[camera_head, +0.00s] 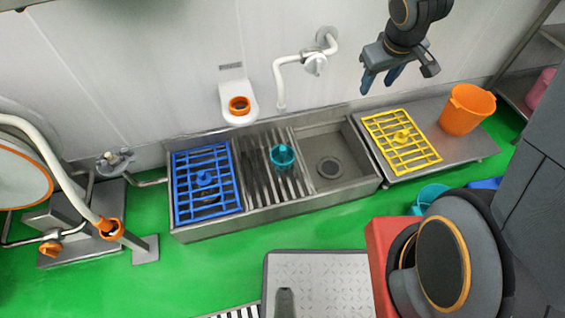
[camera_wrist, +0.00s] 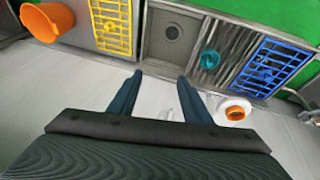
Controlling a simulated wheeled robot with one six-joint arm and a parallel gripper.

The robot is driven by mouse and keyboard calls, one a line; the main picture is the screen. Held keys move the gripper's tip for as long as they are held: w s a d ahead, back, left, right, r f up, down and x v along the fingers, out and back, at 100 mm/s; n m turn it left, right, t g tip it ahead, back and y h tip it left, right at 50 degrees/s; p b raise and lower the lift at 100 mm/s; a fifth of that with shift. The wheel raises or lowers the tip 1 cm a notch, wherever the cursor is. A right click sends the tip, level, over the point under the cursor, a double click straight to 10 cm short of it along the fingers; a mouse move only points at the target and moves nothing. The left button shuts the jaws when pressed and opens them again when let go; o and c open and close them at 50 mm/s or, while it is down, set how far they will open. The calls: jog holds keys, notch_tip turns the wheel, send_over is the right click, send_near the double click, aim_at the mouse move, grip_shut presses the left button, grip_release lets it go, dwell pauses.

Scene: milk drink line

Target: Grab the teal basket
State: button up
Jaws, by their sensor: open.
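A small round teal basket (camera_head: 283,156) sits on the slatted middle bay of the metal sink trough. It also shows in the wrist view (camera_wrist: 209,61), upper right of centre. A second teal container (camera_head: 430,194), bucket-like, is on the green floor at the right, partly hidden by my arm. My gripper (camera_head: 380,82) is open and empty, raised in front of the back wall, well apart from both. In the wrist view its two fingers (camera_wrist: 160,78) are spread with nothing between them.
A blue grid (camera_head: 207,183) lies left of the slatted bay; an open basin with a drain (camera_head: 329,168) lies right. A yellow grid (camera_head: 401,141) and an orange bucket (camera_head: 467,109) are on the side table. A white tap (camera_head: 312,62) juts from the wall.

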jog(key=w+a+f+n+t+y+b, duration=0.25)
jog(key=w+f+b, duration=0.35)
jog(key=w+f, duration=0.45)
jog(key=n+g+y+b, duration=0.2)
jog(key=n+y+b, duration=0.45)
jog(key=b, duration=0.85)
send_over(284, 148)
jog(key=w+d, duration=0.4)
jog(key=d, duration=0.7)
notch_tip(284, 148, down, 22)
jog(key=shift+s+a+f+n+g+y+b, duration=0.65)
jog(key=shift+a+f+b, duration=1.35)
jog(key=shift+f, duration=0.35)
jog(key=shift+s+a+f+n+g+y+b, duration=0.5)
jog(key=shift+s+a+f+n+y+b, duration=0.15)
jog(key=shift+a+f+b, duration=1.5)
jog(key=shift+s+a+f+n+g+y+b, duration=0.65)
jog(key=shift+a+f+b, duration=1.1)
jog(key=shift+f, duration=0.75)
jog(key=shift+s+d+r, duration=0.1)
grip_shut()
